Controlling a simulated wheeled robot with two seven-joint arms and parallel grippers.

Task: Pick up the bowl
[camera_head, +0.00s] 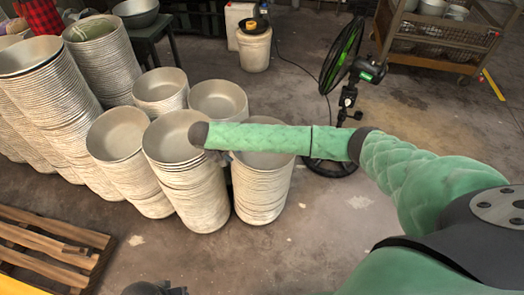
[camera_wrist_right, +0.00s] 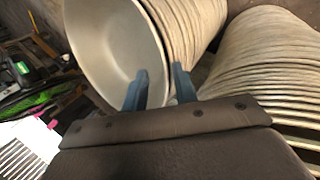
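A pale metal bowl (camera_wrist_right: 105,45) tops a tilted-looking stack in the right wrist view. My right gripper (camera_wrist_right: 160,88) has its two blue fingers apart at the bowl's rim. One finger is over the bowl's inside and the other is by the outer rims of the stack. I cannot tell if they touch it. In the head view my green right arm reaches left over the front stacks, and its fingers are hidden. A front stack's top bowl (camera_head: 170,136) is beside the arm's dark end. I cannot make out my left gripper.
Several more bowl stacks (camera_head: 103,60) stand left and behind. A wooden pallet (camera_head: 45,240) lies at lower left. A fan (camera_head: 342,55), a white bucket (camera_head: 254,50) and a metal cart (camera_head: 440,38) stand at the back. The floor right of the stacks is fairly clear.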

